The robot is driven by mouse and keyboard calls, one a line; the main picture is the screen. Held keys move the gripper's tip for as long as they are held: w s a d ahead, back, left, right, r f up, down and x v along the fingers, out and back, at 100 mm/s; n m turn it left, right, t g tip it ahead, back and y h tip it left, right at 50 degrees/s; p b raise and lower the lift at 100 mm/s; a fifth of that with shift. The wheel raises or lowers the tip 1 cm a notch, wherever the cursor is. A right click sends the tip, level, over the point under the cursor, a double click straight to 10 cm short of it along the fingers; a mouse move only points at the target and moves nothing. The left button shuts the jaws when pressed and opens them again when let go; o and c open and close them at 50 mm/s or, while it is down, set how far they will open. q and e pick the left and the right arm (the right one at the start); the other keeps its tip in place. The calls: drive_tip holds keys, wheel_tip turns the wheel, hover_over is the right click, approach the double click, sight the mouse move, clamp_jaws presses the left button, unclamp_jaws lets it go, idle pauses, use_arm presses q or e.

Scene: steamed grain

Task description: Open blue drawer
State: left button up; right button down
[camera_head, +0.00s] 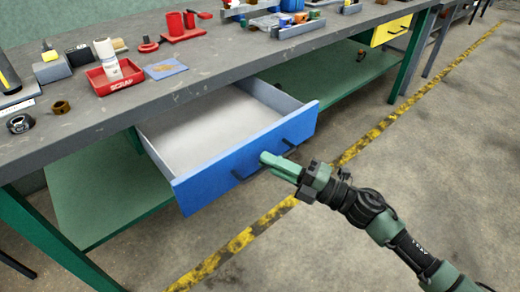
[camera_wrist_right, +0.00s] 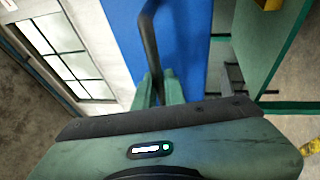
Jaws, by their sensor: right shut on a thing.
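The blue drawer (camera_head: 222,172) is pulled out from under the grey workbench, and its open inside looks empty. Its blue front also shows in the right wrist view (camera_wrist_right: 190,45). A black bar handle (camera_head: 240,174) runs along the front. My right gripper (camera_head: 266,159) is at the middle of this handle, its green fingers shut on it. In the right wrist view the handle (camera_wrist_right: 150,45) passes down between the fingers (camera_wrist_right: 158,88), which hide part of it. My left gripper is not in view.
The grey workbench (camera_head: 190,85) holds a red scrap tray (camera_head: 118,88), a blue mat (camera_head: 166,69) and tools. A green lower shelf (camera_head: 100,190) lies below. A yellow drawer (camera_head: 391,30) is at upper right. The floor ahead of the drawer is clear, with a yellow-black stripe (camera_head: 245,238).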

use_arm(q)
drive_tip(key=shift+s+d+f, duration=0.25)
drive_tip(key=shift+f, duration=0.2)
use_arm(e)
drive_tip(key=shift+s+d, duration=0.6)
drive_tip(key=shift+s, duration=0.3)
drive_tip(key=c, duration=1.5)
unclamp_jaws()
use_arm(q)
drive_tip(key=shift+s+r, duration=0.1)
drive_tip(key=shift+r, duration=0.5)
use_arm(e)
drive_tip(key=v, duration=0.7)
drive_tip(key=shift+s+d, duration=0.15)
drive_tip(key=shift+d, duration=0.2)
drive_tip(key=shift+f, duration=0.1)
